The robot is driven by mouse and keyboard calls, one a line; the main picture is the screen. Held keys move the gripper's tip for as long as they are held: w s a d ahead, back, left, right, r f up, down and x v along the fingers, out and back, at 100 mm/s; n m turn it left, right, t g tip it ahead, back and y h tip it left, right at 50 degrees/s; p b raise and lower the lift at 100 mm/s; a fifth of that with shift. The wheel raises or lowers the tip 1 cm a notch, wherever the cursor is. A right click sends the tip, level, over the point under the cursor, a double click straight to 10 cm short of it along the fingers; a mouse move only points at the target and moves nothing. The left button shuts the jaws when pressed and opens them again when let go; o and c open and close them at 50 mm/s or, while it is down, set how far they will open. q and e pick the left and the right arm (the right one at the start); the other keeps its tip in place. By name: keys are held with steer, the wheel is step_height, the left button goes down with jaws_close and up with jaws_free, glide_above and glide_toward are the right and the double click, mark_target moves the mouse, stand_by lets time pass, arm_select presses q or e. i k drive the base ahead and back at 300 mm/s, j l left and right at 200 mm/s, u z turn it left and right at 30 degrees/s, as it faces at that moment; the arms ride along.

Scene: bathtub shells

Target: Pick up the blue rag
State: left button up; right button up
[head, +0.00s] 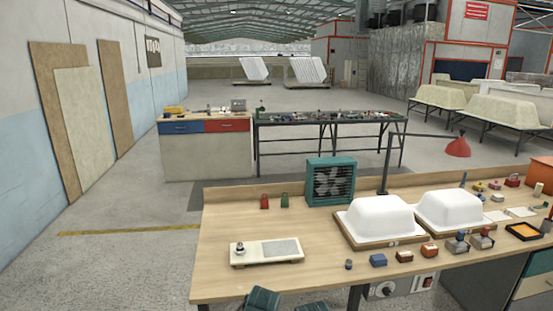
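A small blue item (378,260) lies on the front edge of the wooden workbench (222,215), in front of the left white tub shell. It looks compact and block-like; at this size I cannot tell for sure whether it is the blue rag. No other clearly rag-like blue cloth shows.
Two white tub shells (380,220) (449,209) stand on wooden bases behind the blue item. Brown-orange blocks (404,256) (429,251) lie to its right, a small dark piece (348,264) to its left. A pale board (267,252) and teal fan (331,181) are also on the bench.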

mark_target(377, 260)
steer(key=i+l, duration=0.35)
steer(key=i, duration=0.25)
steer(key=i+l+u, duration=0.15)
steer(key=i+l, duration=0.2)
steer(key=i, duration=0.25)
